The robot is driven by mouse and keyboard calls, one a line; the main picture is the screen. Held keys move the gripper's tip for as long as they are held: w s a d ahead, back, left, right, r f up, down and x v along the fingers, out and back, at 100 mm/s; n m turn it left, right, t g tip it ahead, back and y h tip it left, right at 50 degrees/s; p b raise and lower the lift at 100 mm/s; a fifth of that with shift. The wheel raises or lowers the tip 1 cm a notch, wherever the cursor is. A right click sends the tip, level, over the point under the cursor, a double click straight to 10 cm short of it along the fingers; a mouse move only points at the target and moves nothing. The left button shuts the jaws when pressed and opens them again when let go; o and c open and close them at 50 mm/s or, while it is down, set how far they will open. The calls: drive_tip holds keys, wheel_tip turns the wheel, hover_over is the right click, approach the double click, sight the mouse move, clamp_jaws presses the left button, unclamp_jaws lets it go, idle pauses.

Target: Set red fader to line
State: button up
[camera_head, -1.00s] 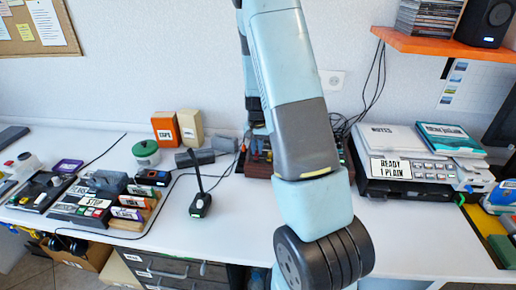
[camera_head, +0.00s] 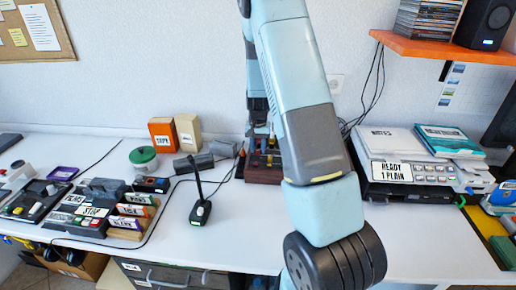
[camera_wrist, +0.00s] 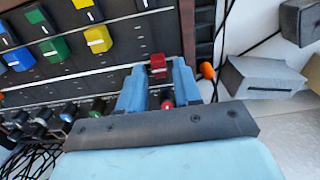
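The mixer (camera_wrist: 110,49) is a dark panel with wooden edges; it also shows in the head view (camera_head: 262,175), partly hidden by my arm. Its red fader cap (camera_wrist: 158,63) sits at the panel's right side in the wrist view. My gripper (camera_wrist: 160,72) is open, its two blue fingers on either side of the red fader, near its lower edge. I cannot tell if they touch it. A white line (camera_wrist: 90,73) crosses the panel and runs up to the left finger, close to the cap's level. A small red part (camera_wrist: 167,103) shows between the fingers.
Yellow (camera_wrist: 98,38), blue (camera_wrist: 54,49) and green (camera_wrist: 38,17) fader caps lie left of the red one. A row of knobs (camera_wrist: 68,113) runs below. Grey blocks (camera_wrist: 262,78) stand right of the mixer. In the head view, a black microphone (camera_head: 200,210) stands left of it.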

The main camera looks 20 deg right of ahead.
drive_tip(key=shift+o, duration=0.6)
wheel_tip(320, 180, up, 14)
drive_tip(key=shift+f, duration=0.15)
idle(0.5)
